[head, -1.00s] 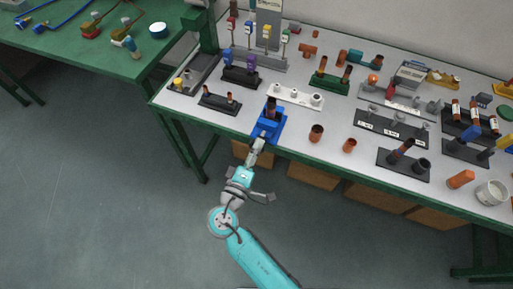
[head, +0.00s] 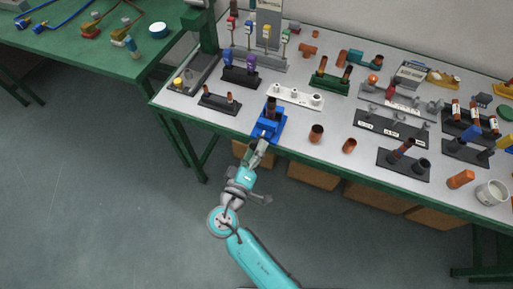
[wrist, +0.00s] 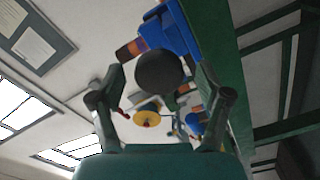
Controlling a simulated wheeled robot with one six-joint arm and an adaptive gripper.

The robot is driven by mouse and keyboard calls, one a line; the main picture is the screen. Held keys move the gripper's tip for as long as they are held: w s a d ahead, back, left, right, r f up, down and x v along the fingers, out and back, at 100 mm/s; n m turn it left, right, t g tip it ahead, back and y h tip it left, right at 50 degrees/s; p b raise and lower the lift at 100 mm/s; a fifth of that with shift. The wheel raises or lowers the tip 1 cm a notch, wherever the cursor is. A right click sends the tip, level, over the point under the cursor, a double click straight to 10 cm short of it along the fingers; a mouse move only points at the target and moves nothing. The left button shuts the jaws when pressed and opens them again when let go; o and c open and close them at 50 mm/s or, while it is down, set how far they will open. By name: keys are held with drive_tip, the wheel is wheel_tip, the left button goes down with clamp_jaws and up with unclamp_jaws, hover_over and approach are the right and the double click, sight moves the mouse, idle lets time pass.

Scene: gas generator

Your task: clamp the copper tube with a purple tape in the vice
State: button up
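The blue vice (head: 270,125) stands at the front edge of the white-topped bench. A copper tube (head: 271,105) stands upright in its jaws. In the wrist view the vice (wrist: 180,30) is at the top, with the copper tube (wrist: 130,50) sticking out to the left and a dark band beside the jaws; its exact colour is hard to tell. My gripper (head: 263,146) is just in front of the vice. Its fingers (wrist: 160,85) are apart, on either side of a round black knob (wrist: 160,72) at the vice; contact is not clear.
Loose copper pieces (head: 317,132) lie right of the vice. A black holder with a tube (head: 404,165) is farther right. A small black rack (head: 220,103) stands to the left. Cardboard boxes (head: 310,172) are under the bench. The floor in front is clear.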

idle(0.6)
drive_tip(key=n, duration=0.5)
drive_tip(key=shift+n, duration=0.3)
drive_tip(key=c, duration=1.2)
drive_tip(key=shift+m, duration=1.4)
